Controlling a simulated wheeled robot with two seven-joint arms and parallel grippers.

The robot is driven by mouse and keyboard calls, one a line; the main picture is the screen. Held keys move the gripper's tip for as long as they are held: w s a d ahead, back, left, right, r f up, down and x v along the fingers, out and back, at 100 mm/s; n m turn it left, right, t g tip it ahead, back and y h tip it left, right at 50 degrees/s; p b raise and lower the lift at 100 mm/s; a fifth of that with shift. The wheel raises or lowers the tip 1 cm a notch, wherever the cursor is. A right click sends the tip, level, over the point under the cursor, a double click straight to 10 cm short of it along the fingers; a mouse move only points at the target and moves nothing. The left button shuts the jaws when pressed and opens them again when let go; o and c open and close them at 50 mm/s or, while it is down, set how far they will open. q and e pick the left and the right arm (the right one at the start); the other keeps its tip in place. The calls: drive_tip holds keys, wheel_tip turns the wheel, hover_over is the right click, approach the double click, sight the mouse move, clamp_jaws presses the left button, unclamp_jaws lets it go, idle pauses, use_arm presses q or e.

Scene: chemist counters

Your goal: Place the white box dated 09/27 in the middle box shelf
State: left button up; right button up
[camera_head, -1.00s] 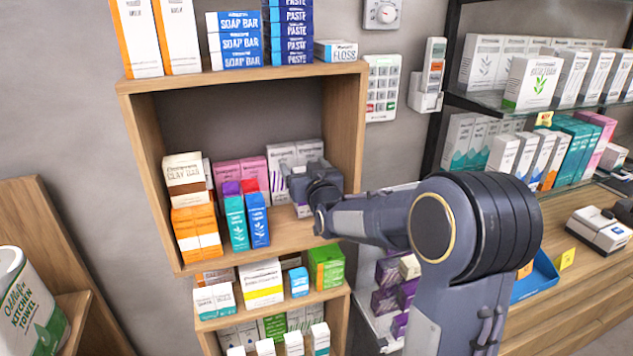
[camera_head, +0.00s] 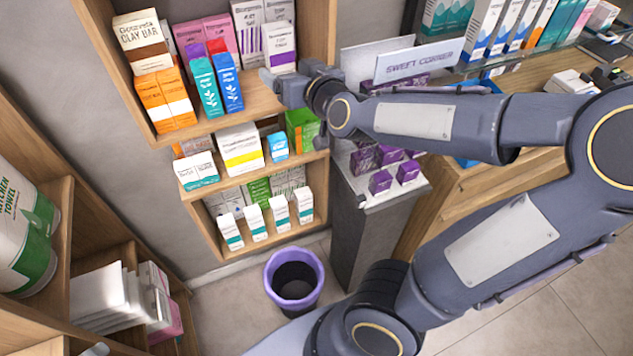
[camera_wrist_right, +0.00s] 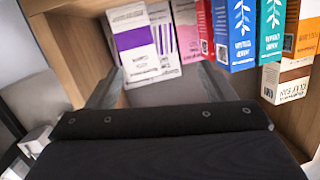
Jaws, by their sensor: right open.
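A white box with a purple stripe (camera_head: 282,46) stands upright at the right of the wooden shelf compartment (camera_head: 330,22), in front of other light boxes. It also shows in the right wrist view (camera_wrist_right: 137,40); no date is readable. My right gripper (camera_head: 277,88) is open and empty at the compartment's front edge, just outside it. In the right wrist view its two fingers (camera_wrist_right: 160,75) point at the shelf, apart from the striped box's front. My left gripper is not in view.
Blue and teal boxes (camera_head: 229,88), orange boxes (camera_head: 165,98) and a clay bar box (camera_head: 142,42) fill the compartment's left. Lower shelves hold more boxes, including a green one (camera_head: 301,130). A purple bin (camera_head: 294,278) stands on the floor. A counter with purple packs (camera_head: 380,181) lies right.

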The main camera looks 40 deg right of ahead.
drive_tip(key=s+a+f+g+y, duration=0.1)
drive_tip(key=s+a+f+g, duration=0.2)
drive_tip(key=s, duration=0.5)
drive_tip(key=s+a+f+g+y, duration=0.2)
drive_tip(key=s+a+f+g, duration=0.2)
drive_tip(key=s, duration=0.3)
drive_tip(key=s+a+f+g+y, duration=0.2)
drive_tip(key=s+a+f+g, duration=0.1)
drive_tip(key=s, duration=0.5)
drive_tip(key=shift+s+a+f+n, duration=0.35)
drive_tip(key=shift+a+f+n, duration=0.05)
drive_tip(key=shift+a, duration=0.25)
